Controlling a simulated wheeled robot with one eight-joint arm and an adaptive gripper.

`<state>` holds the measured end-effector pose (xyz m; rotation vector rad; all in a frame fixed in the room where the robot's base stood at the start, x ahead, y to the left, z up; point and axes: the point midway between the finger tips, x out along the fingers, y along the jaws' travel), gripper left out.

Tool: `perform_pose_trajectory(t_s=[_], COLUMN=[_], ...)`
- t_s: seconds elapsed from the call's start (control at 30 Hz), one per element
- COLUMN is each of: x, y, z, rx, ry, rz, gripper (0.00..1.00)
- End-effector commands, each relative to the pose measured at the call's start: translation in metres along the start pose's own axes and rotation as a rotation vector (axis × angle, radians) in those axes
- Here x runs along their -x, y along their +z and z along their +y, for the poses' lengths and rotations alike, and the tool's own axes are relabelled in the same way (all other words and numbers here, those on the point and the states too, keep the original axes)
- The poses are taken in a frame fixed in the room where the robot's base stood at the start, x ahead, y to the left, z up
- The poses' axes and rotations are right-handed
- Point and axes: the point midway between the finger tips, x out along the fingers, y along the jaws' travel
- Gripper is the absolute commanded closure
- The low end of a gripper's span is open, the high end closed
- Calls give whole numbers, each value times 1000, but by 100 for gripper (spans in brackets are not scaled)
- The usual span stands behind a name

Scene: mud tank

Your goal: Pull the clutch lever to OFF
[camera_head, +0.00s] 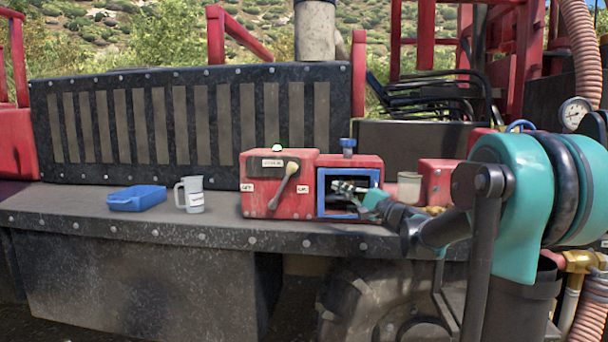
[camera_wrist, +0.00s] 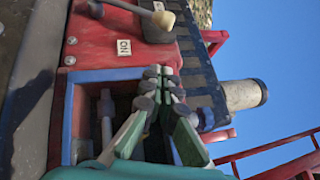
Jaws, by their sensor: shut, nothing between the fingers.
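The clutch lever (camera_head: 283,186) is on the front of a red box (camera_head: 255,205) on the deck. It has a pale rod slanting from a knob at upper right to lower left. An OFF label (camera_head: 247,187) is left of it and an ON label (camera_head: 303,189) right. In the wrist view the lever's tan knob (camera_wrist: 163,20) shows at the top, beyond the ON label (camera_wrist: 124,47). My gripper (camera_head: 343,187) is shut and empty, in front of the blue-framed opening right of the lever box. Its fingertips (camera_wrist: 160,72) are apart from the lever.
The blue-framed opening (camera_head: 322,200) is in a red housing with a blue knob (camera_head: 348,144) on top. A blue tray (camera_head: 137,198) and a grey jug (camera_head: 190,195) stand left on the deck. A beige cup (camera_head: 409,187) is at right. The deck before the lever box is clear.

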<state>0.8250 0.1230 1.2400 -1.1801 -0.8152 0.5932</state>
Motion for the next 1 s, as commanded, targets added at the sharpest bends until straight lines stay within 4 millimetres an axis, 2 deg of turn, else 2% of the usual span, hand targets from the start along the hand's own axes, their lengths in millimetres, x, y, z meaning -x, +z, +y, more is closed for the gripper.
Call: perform_pose_trajectory(t_s=[0.13,0.27,0.7,0.83,1.0], x=[-4,-19,-103,-116,-126], y=[0,0,1,17,26], z=[0,1,1,1,1], rx=[0,0,0,0,1], ry=[1,1,2,1,2], rz=[-2,-3,-3,-4,-2], gripper=[100,100,100,100,100])
